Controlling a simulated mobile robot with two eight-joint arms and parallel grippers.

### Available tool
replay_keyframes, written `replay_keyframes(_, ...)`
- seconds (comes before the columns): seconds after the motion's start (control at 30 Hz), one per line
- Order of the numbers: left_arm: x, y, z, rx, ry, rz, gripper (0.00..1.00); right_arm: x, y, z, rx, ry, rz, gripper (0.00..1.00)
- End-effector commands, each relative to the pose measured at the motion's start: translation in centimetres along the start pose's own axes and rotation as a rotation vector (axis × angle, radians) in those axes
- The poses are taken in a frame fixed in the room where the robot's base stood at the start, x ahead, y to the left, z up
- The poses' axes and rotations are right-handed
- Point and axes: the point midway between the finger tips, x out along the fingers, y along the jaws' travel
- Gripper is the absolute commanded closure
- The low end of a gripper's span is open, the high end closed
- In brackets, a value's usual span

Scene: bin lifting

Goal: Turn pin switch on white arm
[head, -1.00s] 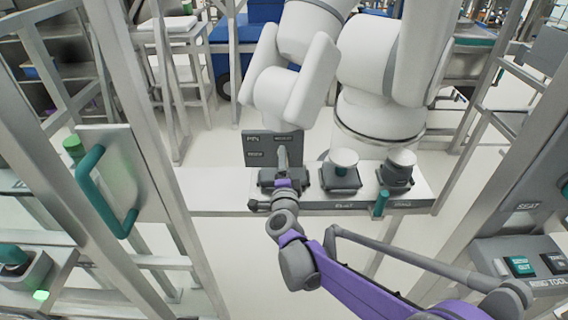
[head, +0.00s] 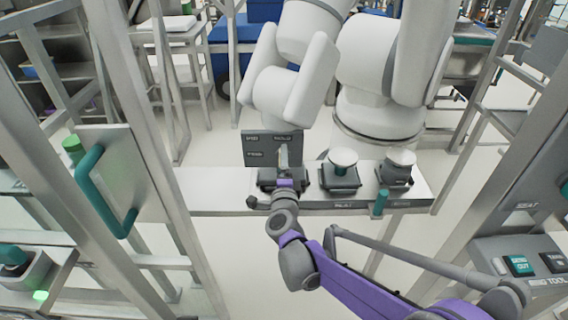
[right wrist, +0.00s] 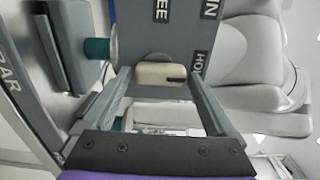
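The white arm (head: 385,60) stands behind a narrow bench. A dark grey panel (head: 257,150) with small labels stands upright at its left, with a light grey pin switch (head: 283,157) in front of it. My right gripper (head: 284,178) reaches in from the lower right and is at this switch. In the right wrist view, a cream knob (right wrist: 162,75) sits between the two spread fingers of my gripper (right wrist: 158,78). The fingers are on either side of it, with a gap visible on the left; contact on the right is unclear. My left gripper is not in view.
Two round-topped dark switches (head: 341,172) (head: 396,170) sit on the bench (head: 215,190) right of my gripper, with a teal post (head: 379,203) in front. Metal frames stand on both sides. A teal handle (head: 98,190) is at left and a button box (head: 520,265) at right.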

Motion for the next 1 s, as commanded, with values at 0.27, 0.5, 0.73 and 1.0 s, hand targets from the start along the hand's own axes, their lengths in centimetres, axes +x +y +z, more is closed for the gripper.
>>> replay_keyframes(0.27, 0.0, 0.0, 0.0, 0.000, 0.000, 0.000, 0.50, -0.1, 0.0, 0.0, -0.002, 0.001, -0.001, 0.00)
replay_keyframes(0.5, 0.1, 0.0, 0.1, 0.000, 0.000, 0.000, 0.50, -3.0, 0.0, 0.0, -0.003, -0.001, -0.001, 0.00)
replay_keyframes(0.73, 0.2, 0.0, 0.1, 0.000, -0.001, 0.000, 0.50, -7.7, 0.0, 0.1, -0.001, -0.002, -0.001, 0.00)
replay_keyframes(1.0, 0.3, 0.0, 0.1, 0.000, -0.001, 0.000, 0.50, -10.7, 0.0, 0.0, -0.001, -0.001, -0.001, 0.00)
